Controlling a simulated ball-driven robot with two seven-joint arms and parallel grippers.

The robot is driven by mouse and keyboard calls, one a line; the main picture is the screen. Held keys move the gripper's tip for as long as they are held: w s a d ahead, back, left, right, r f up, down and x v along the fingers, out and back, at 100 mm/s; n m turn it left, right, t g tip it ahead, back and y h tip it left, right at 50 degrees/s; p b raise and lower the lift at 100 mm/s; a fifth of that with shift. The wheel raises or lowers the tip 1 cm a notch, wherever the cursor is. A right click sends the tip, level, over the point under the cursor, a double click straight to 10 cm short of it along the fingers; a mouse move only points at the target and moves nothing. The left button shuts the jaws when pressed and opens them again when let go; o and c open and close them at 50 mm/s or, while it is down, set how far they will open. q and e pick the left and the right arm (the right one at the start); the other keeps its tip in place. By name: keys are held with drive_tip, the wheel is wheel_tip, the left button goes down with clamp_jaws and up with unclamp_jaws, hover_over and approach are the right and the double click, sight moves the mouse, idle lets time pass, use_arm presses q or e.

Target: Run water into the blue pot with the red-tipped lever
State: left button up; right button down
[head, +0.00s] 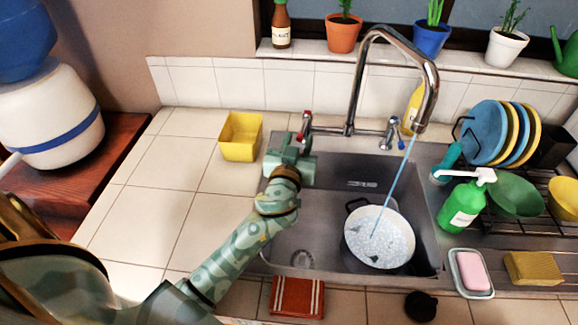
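The pot (379,256) stands in the right part of the steel sink basin (325,185), with a dark handle at its upper left; its speckled inside looks pale blue-white. A thin blue stream of water (397,182) runs from the tall curved tap (431,85) into the pot. The red-tipped lever (306,118) stands left of the tap's foot. My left gripper (302,142) is at this lever, just in front of its base. Its fingers are small and partly hidden, so I cannot tell whether they are open or touch the lever. My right gripper is not in view.
A blue-tipped lever (393,128) stands right of the tap. A yellow box (240,137) is on the tiled counter left of the sink. A green soap bottle (464,205), a dish rack with plates (487,132) and a soap dish (471,291) are on the right. The left counter is mostly clear.

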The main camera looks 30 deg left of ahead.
use_arm(q)
drive_tip(key=b+v, duration=0.2)
drive_tip(key=v, duration=0.9)
drive_tip(key=shift+s, duration=0.25)
idle(4.7)
